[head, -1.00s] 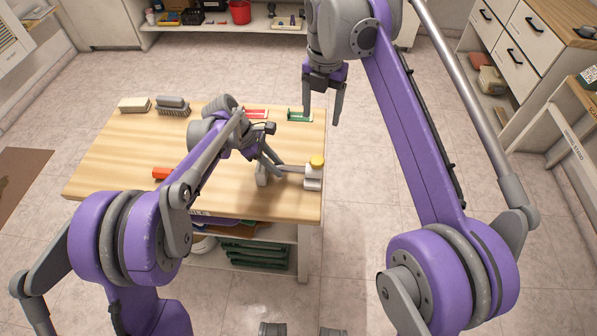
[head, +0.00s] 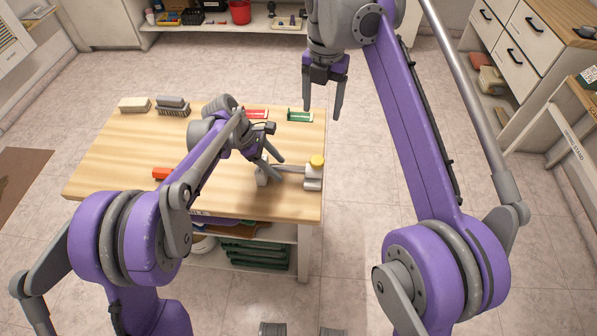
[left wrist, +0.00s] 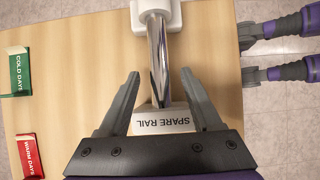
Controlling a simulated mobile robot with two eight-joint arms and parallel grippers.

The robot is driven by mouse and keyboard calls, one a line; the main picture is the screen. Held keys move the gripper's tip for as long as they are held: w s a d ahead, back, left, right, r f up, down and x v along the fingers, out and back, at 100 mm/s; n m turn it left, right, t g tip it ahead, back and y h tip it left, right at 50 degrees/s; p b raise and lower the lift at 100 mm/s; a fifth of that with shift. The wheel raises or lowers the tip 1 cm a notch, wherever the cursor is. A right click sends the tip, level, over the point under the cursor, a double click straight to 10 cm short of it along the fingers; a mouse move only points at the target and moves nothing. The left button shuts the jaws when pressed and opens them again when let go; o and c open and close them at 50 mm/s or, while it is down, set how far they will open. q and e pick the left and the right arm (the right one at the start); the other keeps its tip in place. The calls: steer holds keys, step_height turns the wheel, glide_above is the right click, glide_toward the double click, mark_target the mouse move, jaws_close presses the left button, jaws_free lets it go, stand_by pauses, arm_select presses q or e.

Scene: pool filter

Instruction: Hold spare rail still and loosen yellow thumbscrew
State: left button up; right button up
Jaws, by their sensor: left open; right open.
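The spare rail (left wrist: 158,62) is a shiny metal bar. The yellow thumbscrew (head: 317,161) sits on top of the white end block in the head view. My left gripper (left wrist: 159,84) is open, with its fingers on either side of the rail near the labelled block. I cannot tell that either finger touches the rail. My right gripper (head: 322,114) is open and empty, hanging beyond the table's right edge.
A red holder (head: 256,114) and a green holder (head: 299,116) stand at the table's back. Two brushes, one white (head: 134,104) and one grey (head: 173,104), lie back left. An orange item (head: 161,173) lies at the front left. The wooden table's (head: 110,165) left part is mostly clear.

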arm_select(q)
steer(key=v, duration=1.2)
steer(key=shift+d, duration=0.1)
arm_select(e)
steer(key=s+d+f+m+t+p, duration=0.1)
steer(key=s+d+m+t+p, duration=0.15)
steer(key=s+d+m, duration=1)
arm_select(q)
steer(key=s+f+m+t+y+p, duration=0.1)
steer(key=s+m+t+y+p, duration=0.2)
steer(key=s+m, duration=1.5)
steer(key=s+t+y, duration=0.2)
steer(key=s+y, duration=0.1)
steer(key=s, duration=0.4)
steer(key=shift+s+f, duration=0.25)
steer(key=shift+s, duration=0.05)
arm_select(e)
steer(key=s+d+f+m+t, duration=0.1)
steer(key=s+d+f+m, duration=0.1)
steer(key=s+f+m, duration=0.4)
steer(key=s+d+f+m+t, duration=0.2)
steer(key=s+f+m, duration=0.5)
steer(key=m, duration=0.7)
steer(key=shift+d+f, duration=0.2)
steer(key=shift+d, duration=0.4)
